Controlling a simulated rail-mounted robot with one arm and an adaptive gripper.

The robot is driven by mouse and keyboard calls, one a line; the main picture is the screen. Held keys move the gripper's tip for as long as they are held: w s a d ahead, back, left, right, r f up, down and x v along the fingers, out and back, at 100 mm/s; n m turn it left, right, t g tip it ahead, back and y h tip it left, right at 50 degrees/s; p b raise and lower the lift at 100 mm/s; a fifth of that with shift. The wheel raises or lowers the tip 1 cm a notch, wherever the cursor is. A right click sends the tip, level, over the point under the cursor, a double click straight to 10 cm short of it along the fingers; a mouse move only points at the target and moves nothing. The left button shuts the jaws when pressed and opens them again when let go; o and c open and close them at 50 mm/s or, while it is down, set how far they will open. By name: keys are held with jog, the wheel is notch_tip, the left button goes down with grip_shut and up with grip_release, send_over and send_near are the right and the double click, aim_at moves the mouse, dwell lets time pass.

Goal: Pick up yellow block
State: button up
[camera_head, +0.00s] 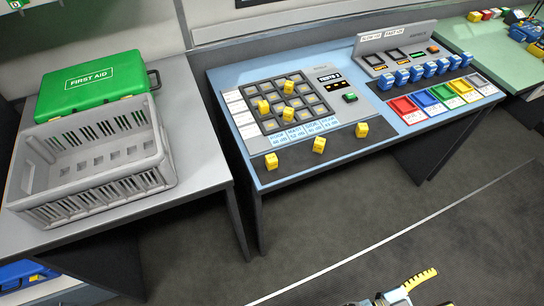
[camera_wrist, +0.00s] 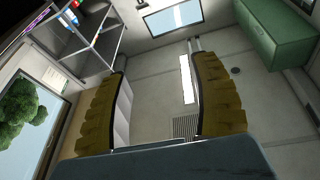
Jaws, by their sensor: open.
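Several yellow blocks are on the blue-topped table in the head view. Three stand on the dark strip along its front edge: one at left (camera_head: 271,161), one in the middle (camera_head: 319,144) and one at right (camera_head: 361,129). Three more are on the dark grid board: an upper block (camera_head: 288,86), a left block (camera_head: 263,106) and a lower block (camera_head: 288,113). My gripper (camera_wrist: 156,66) is open and empty in the wrist view, its yellow-padded fingers wide apart. Part of it shows at the bottom of the head view, over the floor and away from the blocks. The wrist view shows no block.
A grey crate (camera_head: 90,178) and a green first aid case (camera_head: 90,83) sit on the left table. Coloured trays (camera_head: 426,98) and a row of blue blocks (camera_head: 416,73) are on the right of the blue-topped table. The floor in front is clear.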

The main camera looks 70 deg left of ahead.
jog(key=w+a+n+g+y+p, duration=0.1)
jog(key=a+n+g+y+p, duration=0.25)
jog(key=a+y, duration=0.45)
jog(key=n+g+y+p, duration=0.6)
jog(key=n+g+y, duration=0.2)
jog(key=n+g, duration=0.9)
send_near(273, 163)
jog(key=p+x, duration=0.3)
jog(key=x, duration=0.1)
jog(key=shift+s+a, duration=0.1)
jog(key=shift+a, duration=0.35)
jog(key=shift+x, duration=0.8)
jog(key=shift+p+x, duration=1.4)
jog(key=shift+x, duration=0.85)
jog(key=shift+a+f, duration=0.25)
